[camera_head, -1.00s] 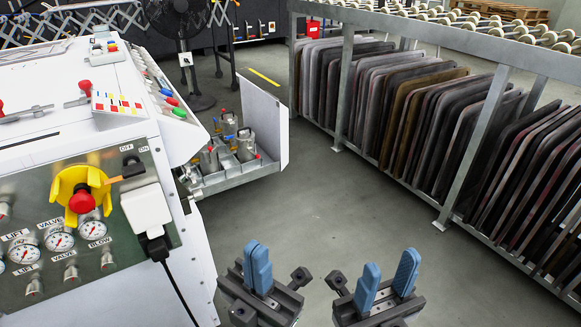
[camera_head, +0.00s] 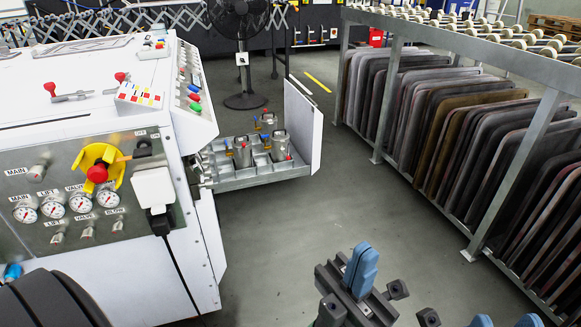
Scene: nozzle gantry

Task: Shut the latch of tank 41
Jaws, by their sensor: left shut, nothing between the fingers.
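Several small metal tanks stand in the pull-out tray (camera_head: 262,180) on the machine's right side, such as a front left tank (camera_head: 242,156), a front right tank (camera_head: 279,148) and a rear tank (camera_head: 268,121). Small red, blue and yellow parts show on and around them. I cannot read any number, so I cannot tell which is tank 41, nor how its latch stands. My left gripper (camera_head: 362,270) is shut and empty, low in the picture and well short of the tray. My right gripper (camera_head: 505,321) is open, its blue fingertips apart at the bottom edge.
The white machine (camera_head: 130,260) with gauges and a yellow-and-red knob (camera_head: 98,170) fills the left. An upright white panel (camera_head: 303,125) closes the tray's right end. A rack of dark plates (camera_head: 470,140) stands at right. Grey floor (camera_head: 290,240) lies free between. A fan (camera_head: 240,40) stands behind.

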